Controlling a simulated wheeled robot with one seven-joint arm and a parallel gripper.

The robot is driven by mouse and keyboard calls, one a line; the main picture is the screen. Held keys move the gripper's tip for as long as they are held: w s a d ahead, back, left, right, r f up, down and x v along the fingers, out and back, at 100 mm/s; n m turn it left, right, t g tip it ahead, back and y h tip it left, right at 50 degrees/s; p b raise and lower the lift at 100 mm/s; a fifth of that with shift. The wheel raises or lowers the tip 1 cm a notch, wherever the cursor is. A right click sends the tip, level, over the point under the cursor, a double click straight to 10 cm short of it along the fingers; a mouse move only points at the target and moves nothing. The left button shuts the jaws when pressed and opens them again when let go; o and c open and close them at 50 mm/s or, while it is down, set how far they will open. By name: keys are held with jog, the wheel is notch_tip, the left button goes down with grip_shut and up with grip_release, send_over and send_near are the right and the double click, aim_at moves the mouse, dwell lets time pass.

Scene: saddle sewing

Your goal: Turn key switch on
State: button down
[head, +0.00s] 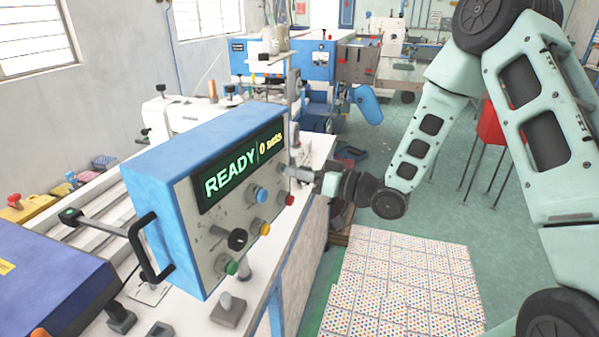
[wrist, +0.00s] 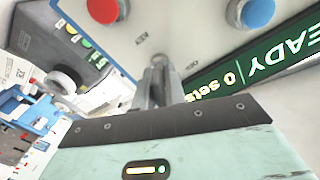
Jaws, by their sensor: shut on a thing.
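My gripper (head: 290,171) is at the upper right of the panel face, beside the display. In the wrist view, my gripper's fingers (wrist: 157,75) are closed together at the panel on the small key switch (wrist: 159,60). The fingers cover most of the key switch, so its turned angle cannot be told.
A black handle (head: 146,250) sticks out at the box's left.

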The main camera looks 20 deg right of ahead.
jog(key=shift+f+m+p, duration=0.1)
jog(key=shift+m+p, duration=0.4)
jog(key=shift+m, duration=1.6)
jog(key=c, duration=1.6)
grip_release()
jog(key=shift+o, duration=0.2)
jog(key=shift+s+d, duration=0.1)
jog(key=shift+d, duration=0.05)
jog(key=b+v, duration=0.4)
jog(key=v, duration=1.3)
jog(key=shift+s, duration=0.1)
